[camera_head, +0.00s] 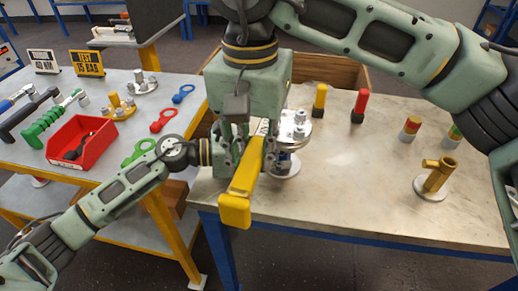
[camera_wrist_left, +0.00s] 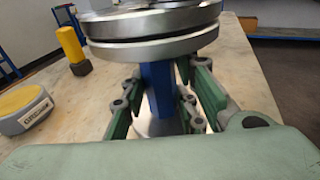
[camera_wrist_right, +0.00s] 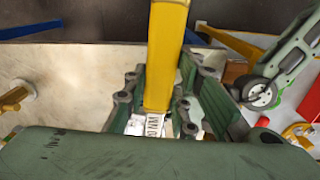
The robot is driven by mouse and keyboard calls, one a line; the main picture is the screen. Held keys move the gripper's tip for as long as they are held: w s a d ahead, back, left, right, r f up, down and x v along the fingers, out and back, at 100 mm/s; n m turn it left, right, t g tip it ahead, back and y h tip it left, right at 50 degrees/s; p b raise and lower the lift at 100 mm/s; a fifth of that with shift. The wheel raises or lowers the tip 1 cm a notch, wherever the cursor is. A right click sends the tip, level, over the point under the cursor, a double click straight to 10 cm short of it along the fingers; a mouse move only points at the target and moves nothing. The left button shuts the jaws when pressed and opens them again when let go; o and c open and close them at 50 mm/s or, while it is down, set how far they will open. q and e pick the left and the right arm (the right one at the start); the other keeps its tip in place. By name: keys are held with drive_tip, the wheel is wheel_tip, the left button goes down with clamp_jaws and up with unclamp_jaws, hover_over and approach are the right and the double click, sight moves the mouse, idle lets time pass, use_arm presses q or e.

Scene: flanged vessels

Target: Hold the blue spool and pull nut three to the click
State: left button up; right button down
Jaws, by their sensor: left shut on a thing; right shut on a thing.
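The flanged vessel's silver flange (camera_head: 297,130) stands near the table's left edge, with bright nuts on top. Which one is nut three cannot be told. The blue spool (camera_wrist_left: 160,92) is below the flange plates in the left wrist view. My left gripper (camera_wrist_left: 165,105) is shut on it, one finger on each side; in the head view it is mostly hidden. My right gripper (camera_head: 245,148) points down beside the vessel, shut on a yellow wrench (camera_head: 238,207). The wrench's yellow bar (camera_wrist_right: 165,55) lies between the fingers in the right wrist view. Its working end is hidden from the head view.
A yellow-topped post (camera_head: 319,101), a red-topped post (camera_head: 360,106) and a brass pipe piece (camera_head: 436,177) stand to the right. A side table at left carries a red bin (camera_head: 80,143) and several coloured spanners. The table's front middle is clear.

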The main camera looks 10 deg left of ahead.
drive_tip(key=shift+w+a+m, duration=0.1)
drive_tip(key=shift+a+m, duration=0.2)
drive_tip(key=shift+a, duration=0.1)
drive_tip(key=shift+r, duration=2.55)
use_arm(q)
drive_tip(key=o, duration=1.1)
drive_tip(key=shift+a, duration=0.1)
